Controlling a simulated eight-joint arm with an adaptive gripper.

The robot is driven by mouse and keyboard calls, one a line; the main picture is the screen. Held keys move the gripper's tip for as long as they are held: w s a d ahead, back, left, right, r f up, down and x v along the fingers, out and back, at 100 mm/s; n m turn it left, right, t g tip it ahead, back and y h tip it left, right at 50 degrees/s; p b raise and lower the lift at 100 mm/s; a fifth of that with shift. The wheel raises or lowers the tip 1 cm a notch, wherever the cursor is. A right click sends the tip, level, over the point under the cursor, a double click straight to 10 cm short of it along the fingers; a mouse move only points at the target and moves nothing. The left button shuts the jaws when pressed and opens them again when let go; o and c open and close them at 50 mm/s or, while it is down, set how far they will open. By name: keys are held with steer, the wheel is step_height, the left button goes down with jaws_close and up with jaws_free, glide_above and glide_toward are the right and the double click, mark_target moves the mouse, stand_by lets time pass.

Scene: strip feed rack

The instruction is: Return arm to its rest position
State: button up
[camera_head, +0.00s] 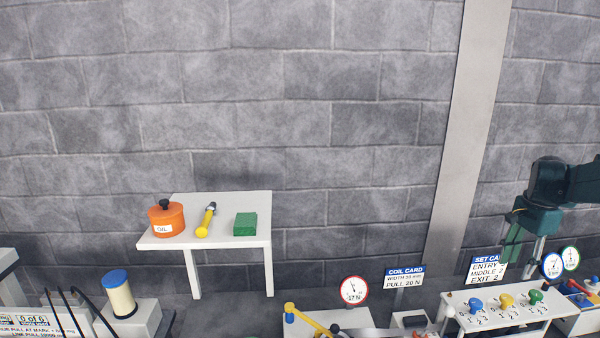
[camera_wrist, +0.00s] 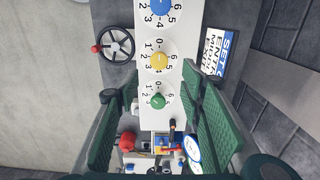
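My gripper (camera_head: 514,252) hangs at the right of the head view, fingers down, above the right end of the white dial panel (camera_head: 512,309). In the wrist view my gripper (camera_wrist: 158,82) has its two green fingers well apart, with nothing held between them. Between and beyond the fingers lie the blue knob (camera_wrist: 160,6), the yellow knob (camera_wrist: 159,60) and the green knob (camera_wrist: 157,101). My arm comes in from the right edge of the head view; most of it is out of frame.
A white table (camera_head: 256,233) at the left holds an orange oil pot (camera_head: 166,220), a yellow tool (camera_head: 206,219) and a green block (camera_head: 245,224). Two gauges (camera_head: 552,265) stand beside my gripper. A black handwheel (camera_wrist: 116,45) shows in the wrist view. Space above the table is clear.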

steer(key=s+a+r+n+t+b, duration=0.1)
steer(key=s+a+r+n, duration=0.15)
steer(key=a, duration=0.65)
steer(key=s+a+r+n+t+h, duration=0.1)
steer(key=a+n, duration=0.2)
steer(key=a, duration=0.7)
steer(key=s+a+r+n+t+b, duration=0.1)
steer(key=s+a+n, duration=0.15)
steer(key=a, duration=0.65)
steer(key=s+a+f+n+t, duration=0.1)
steer(key=s+a+f+n, duration=0.1)
steer(key=s+a, duration=0.3)
steer(key=s+a+f+n+t+b, duration=0.1)
steer(key=s+a+f+n, duration=0.2)
steer(key=a, duration=0.6)
steer(key=s+a+f+n+t+y, duration=0.1)
steer(key=s+a+f+n+t, duration=0.1)
steer(key=s+a+n, duration=0.3)
steer(key=s+a+f, duration=0.1)
steer(key=s+a, duration=0.1)
steer(key=shift+s+a, duration=0.15)
steer(key=shift+a, duration=0.15)
